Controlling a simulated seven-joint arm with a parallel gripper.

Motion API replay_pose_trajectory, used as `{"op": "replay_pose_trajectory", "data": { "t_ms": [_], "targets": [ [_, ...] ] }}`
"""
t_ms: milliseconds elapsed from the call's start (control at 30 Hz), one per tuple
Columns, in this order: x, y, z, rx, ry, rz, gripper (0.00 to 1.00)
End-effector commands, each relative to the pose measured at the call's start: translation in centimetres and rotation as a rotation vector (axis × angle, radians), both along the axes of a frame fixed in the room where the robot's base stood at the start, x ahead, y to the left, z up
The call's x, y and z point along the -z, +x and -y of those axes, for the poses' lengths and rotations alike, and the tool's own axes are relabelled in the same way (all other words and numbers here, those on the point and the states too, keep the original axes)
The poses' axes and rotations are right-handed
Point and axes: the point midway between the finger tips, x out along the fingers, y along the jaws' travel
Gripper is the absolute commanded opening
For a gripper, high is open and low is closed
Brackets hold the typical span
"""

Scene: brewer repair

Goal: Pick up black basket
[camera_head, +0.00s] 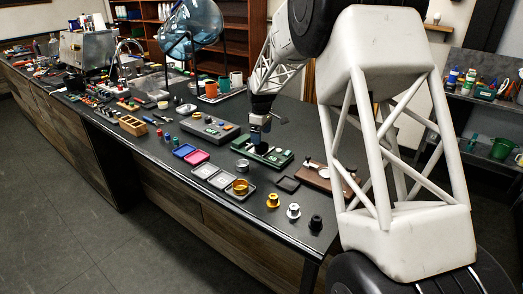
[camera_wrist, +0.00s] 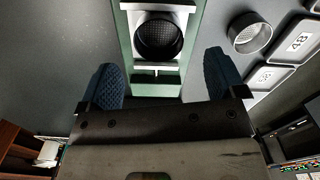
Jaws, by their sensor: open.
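A round black basket with a mesh bottom (camera_wrist: 159,38) sits in a pale clamp-like holder on a green base (camera_wrist: 125,45) in the wrist view. In the head view the green base (camera_head: 274,158) stands on the dark counter, and the basket is too small to make out there. My gripper (camera_wrist: 165,78) is open and empty, its two blue fingertips apart, with the basket ahead between them in the picture and not touched. In the head view my gripper (camera_head: 260,137) is just above the green base.
A round metal basket (camera_wrist: 249,34) stands beside the green base, near grey numbered trays (camera_wrist: 297,42). A grey box (camera_head: 207,128) stands left.

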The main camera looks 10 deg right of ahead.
Motion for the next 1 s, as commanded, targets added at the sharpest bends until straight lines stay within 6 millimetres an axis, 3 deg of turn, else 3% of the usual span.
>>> {"op": "replay_pose_trajectory", "data": {
  "t_ms": [600,1000],
  "targets": [
    [5.0,0.1,0.0,0.000,0.000,-0.001,0.89],
    [5.2,0.1,0.0,0.000,0.000,0.000,0.89]
  ]
}}
